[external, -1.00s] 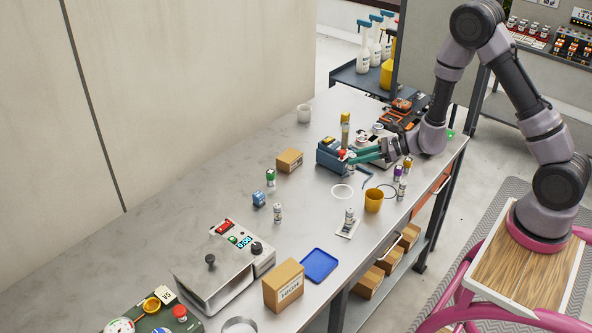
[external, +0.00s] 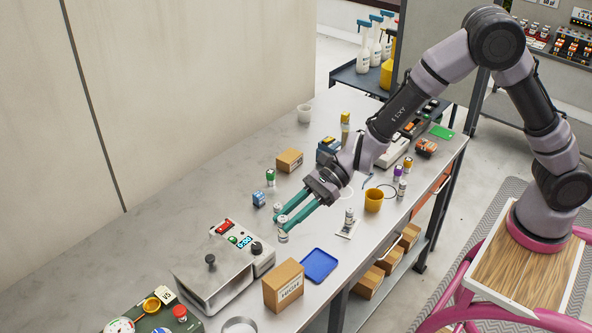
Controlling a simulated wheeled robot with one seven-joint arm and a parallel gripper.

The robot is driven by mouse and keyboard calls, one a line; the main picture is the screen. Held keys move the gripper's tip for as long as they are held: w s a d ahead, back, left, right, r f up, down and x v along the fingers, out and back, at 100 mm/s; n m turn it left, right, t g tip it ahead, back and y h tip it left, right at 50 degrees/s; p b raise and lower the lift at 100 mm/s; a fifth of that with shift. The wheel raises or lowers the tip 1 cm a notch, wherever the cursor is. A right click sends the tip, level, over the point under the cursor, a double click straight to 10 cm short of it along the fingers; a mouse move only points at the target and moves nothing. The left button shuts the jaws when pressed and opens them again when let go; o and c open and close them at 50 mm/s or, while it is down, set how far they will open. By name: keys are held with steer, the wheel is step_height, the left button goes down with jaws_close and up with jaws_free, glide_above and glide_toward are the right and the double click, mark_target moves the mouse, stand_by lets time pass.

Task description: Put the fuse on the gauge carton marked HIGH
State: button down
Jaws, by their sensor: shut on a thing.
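My gripper (external: 282,222) has teal fingers shut on a small pale cylinder, which looks like the fuse (external: 283,235). It is held upright above the bench, behind the carton marked HIGH and apart from it. The brown gauge carton marked HIGH (external: 283,287) stands near the front edge, its label on the right-hand face. Its top is bare. A similar pale cylinder (external: 277,209) stands just behind the held one, partly hidden by the fingers. Another brown carton (external: 289,160) stands farther back; I cannot read any marking on it.
A blue tray (external: 319,265) lies right of the HIGH carton. A grey device with a display (external: 225,262) stands to its left. A pale cylinder on a card (external: 349,217) and a yellow cup (external: 374,200) stand to the right. Small green-topped and blue items (external: 259,199) stand behind.

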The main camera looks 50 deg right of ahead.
steer(key=s+a, duration=0.1)
steer(key=a, duration=0.1)
glide_above(288, 270)
step_height(288, 270, down, 5)
steer(key=shift+f, duration=2.2)
steer(key=shift+f, duration=0.1)
steer(key=c, duration=0.6)
jaws_free()
steer(key=shift+d+r, duration=0.25)
steer(key=shift+d, duration=0.15)
steer(key=v, duration=1.1)
steer(key=shift+w+d, duration=0.1)
steer(key=shift+d, duration=0.05)
